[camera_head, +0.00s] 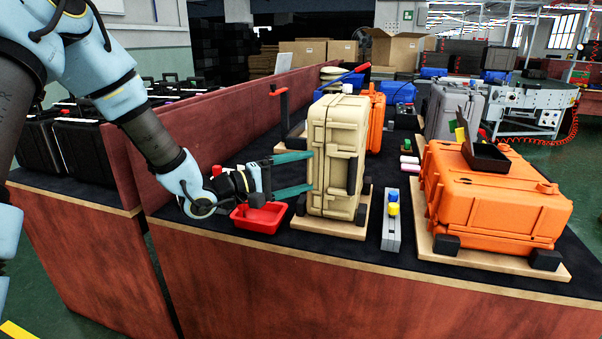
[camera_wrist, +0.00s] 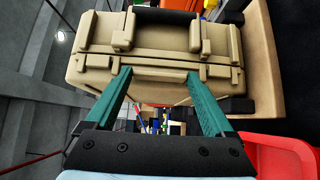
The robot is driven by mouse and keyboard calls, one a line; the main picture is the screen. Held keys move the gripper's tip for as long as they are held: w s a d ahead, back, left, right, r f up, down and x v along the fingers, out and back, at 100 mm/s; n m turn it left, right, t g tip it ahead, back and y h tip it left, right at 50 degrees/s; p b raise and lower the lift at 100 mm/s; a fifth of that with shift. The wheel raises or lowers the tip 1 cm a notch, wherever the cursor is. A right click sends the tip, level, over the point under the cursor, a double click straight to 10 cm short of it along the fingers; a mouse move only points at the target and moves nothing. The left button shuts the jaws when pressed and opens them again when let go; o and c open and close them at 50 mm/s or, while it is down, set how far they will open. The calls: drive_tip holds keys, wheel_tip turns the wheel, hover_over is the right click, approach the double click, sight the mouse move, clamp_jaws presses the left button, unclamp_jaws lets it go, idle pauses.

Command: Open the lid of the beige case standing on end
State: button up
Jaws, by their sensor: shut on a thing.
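The beige case (camera_head: 335,150) stands on end on a wooden board (camera_head: 330,228), its handle and latches facing the right front. Its lid looks closed against the body in the head view. My gripper (camera_head: 312,171) reaches in from the left, with its two green fingers level, one above the other. The fingertips are at the case's left side. In the wrist view my gripper (camera_wrist: 158,74) has its fingers spread wide, tips against the case (camera_wrist: 150,50) near the seam below the latches. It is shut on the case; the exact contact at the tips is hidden.
A red tray (camera_head: 259,217) sits just under my gripper. An orange case (camera_head: 490,205) with a black open box (camera_head: 485,157) on it lies to the right. A grey block with coloured buttons (camera_head: 391,230) stands between the cases. A low red partition (camera_head: 215,125) runs behind my arm.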

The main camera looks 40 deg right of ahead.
clamp_jaws()
drive_tip(key=shift+w+a, duration=0.1)
drive_tip(key=shift+w, duration=0.05)
drive_tip(key=w+a+p, duration=0.1)
drive_tip(key=w+p, duration=0.5)
drive_tip(key=w, duration=0.6)
drive_tip(key=shift+w+a, duration=0.15)
drive_tip(key=shift+w, duration=0.1)
drive_tip(key=shift+s+r, duration=0.1)
drive_tip(key=o, duration=1.3)
unclamp_jaws()
